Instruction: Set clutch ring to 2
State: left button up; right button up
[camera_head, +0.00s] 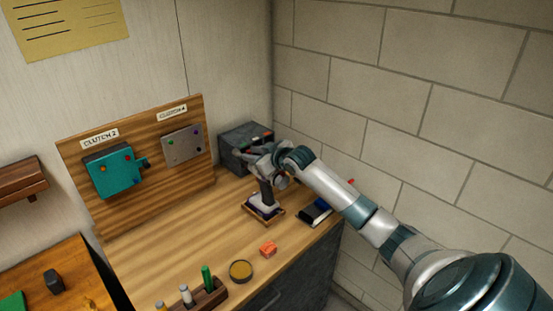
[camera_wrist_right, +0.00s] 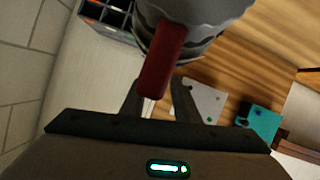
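A dark grey upright tool, seemingly a power driver (camera_head: 267,195), stands in a small wooden-edged tray (camera_head: 251,213) on the bench. My right gripper (camera_head: 262,160) is at its top and hides much of its head. In the right wrist view, a grey round body (camera_wrist_right: 195,18) carries a dark red bar (camera_wrist_right: 158,62). The right gripper's fingers (camera_wrist_right: 158,100) stand apart on either side of the bar's end, with a gap at the right finger. No ring number is readable. A teal block (camera_head: 115,172) hangs under a "CLUTCH 2" label; a grey plate (camera_head: 183,146) hangs under a "CLUTCH 4" label. My left gripper is out of view.
A grey divided bin (camera_head: 236,152) stands behind the tool, close to the wall. A dark blue-black item (camera_head: 315,212) lies to its right. An orange block (camera_head: 268,248), a round tin (camera_head: 240,270) and a wooden rack (camera_head: 207,295) are at the front. The bench middle is clear.

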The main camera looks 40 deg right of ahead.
jog(key=b+v, duration=0.6)
jog(key=v, duration=1)
jog(key=shift+s, duration=0.15)
